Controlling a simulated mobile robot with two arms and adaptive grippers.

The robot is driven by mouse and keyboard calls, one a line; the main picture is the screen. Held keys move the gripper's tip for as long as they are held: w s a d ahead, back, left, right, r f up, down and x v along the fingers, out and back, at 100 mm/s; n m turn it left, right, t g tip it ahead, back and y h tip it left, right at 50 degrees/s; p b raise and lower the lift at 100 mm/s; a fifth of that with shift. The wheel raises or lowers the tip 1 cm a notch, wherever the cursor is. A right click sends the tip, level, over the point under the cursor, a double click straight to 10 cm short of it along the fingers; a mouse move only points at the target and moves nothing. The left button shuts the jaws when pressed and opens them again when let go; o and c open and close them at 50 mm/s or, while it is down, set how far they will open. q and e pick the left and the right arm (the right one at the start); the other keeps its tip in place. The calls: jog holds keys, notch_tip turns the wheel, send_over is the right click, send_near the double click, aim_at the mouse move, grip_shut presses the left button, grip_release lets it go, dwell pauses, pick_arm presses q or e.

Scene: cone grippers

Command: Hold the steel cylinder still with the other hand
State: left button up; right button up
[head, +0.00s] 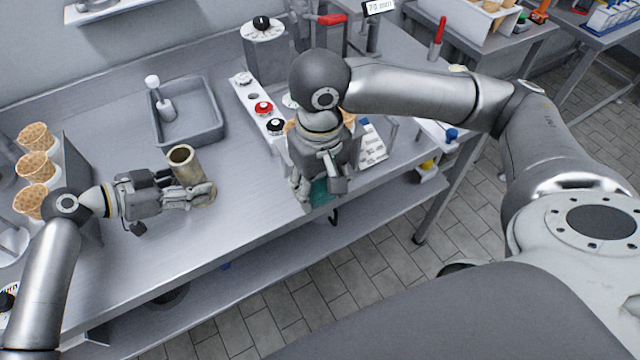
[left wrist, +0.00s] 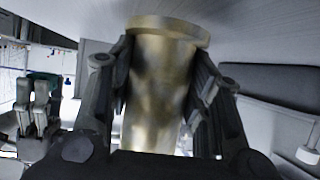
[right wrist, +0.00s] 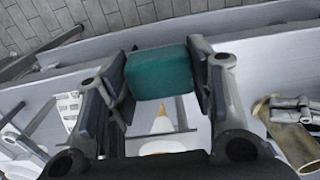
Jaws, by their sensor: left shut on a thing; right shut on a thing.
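The cylinder (head: 183,158) looks brass-coloured rather than steel; it is hollow, with a wider flange at its base. It stands about upright on the metal counter. My left gripper (head: 200,194) is shut around it from the left and hides part of its lower side. The left wrist view shows the cylinder (left wrist: 158,85) between both fingers, its flange against the counter. My right gripper (head: 312,192) is shut on a teal block (right wrist: 160,71) near the counter's front edge. In the head view the block (head: 320,193) is partly hidden by the fingers.
A grey sink or tray (head: 207,129) with a white-topped tool lies behind the cylinder. Waffle cones (head: 35,168) stand in a rack at left. A topping rail with red and black knobs (head: 263,108) is behind my right gripper. Bare counter (head: 245,190) separates the grippers.

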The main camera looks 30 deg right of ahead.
pick_arm(q)
jog(key=shift+s+a+f, duration=0.1)
jog(key=shift+s+f, duration=0.1)
jog(key=shift+f, duration=0.25)
jog(key=shift+n+t, duration=0.8)
jog(key=shift+r, duration=0.15)
dwell(0.5)
jog(key=o, duration=1.3)
jog(key=shift+w, duration=0.2)
jog(key=shift+r, duration=0.15)
